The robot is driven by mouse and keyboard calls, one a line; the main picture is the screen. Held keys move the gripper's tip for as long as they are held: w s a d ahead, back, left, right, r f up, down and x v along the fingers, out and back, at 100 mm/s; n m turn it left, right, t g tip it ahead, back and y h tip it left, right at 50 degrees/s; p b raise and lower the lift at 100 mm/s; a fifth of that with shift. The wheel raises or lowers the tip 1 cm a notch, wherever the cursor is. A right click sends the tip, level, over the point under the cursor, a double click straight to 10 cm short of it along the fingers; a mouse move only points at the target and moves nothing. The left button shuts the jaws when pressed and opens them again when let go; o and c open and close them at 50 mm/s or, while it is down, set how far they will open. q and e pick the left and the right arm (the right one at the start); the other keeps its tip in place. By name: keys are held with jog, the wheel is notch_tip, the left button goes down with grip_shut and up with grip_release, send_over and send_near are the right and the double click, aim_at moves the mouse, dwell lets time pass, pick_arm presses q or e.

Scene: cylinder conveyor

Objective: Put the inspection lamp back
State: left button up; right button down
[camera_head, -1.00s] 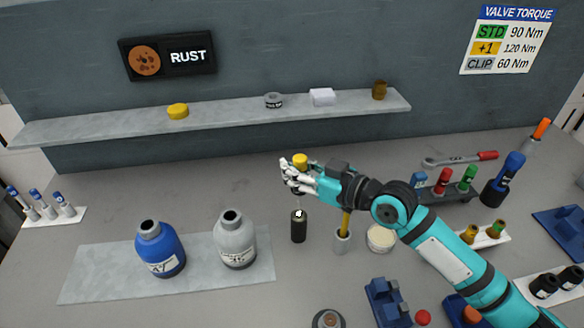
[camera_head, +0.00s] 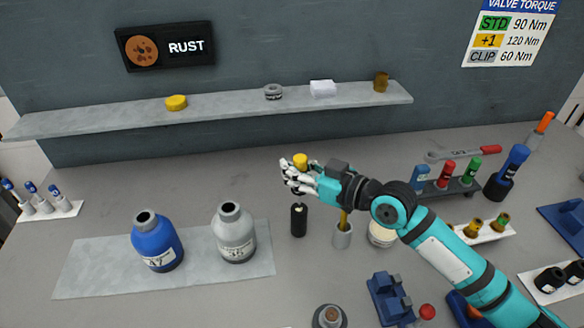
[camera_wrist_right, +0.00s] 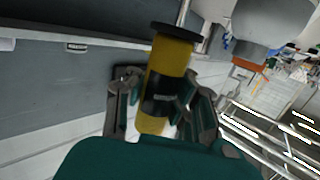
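My right gripper (camera_head: 300,177) is shut on a yellow cylinder with a black band, which looks like the inspection lamp (camera_head: 301,160). In the right wrist view the lamp (camera_wrist_right: 172,60) stands between the fingers, with a black disc at its upper end. In the head view only its yellow top shows clearly; the fingers hide the middle. The gripper is above a slim black upright cylinder (camera_head: 299,221) with a small bright spot near its top. I cannot tell whether this cylinder is a holder or whether the lamp touches it. My left gripper is not in view.
A grey cup (camera_head: 342,236) with a yellow-handled tool stands just right of the black cylinder. A blue bottle (camera_head: 157,243) and a grey bottle (camera_head: 234,235) stand on a mat to the left. The shelf (camera_head: 225,108) runs behind. Bench space between shelf and bottles is clear.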

aim_at(292, 190)
jog(key=shift+f+b, duration=2.7)
jog(key=shift+f, duration=0.35)
jog(key=c, duration=2)
grip_release()
jog(key=o, duration=0.7)
jog(key=shift+r+p, duration=2.35)
jog(key=shift+r, duration=0.65)
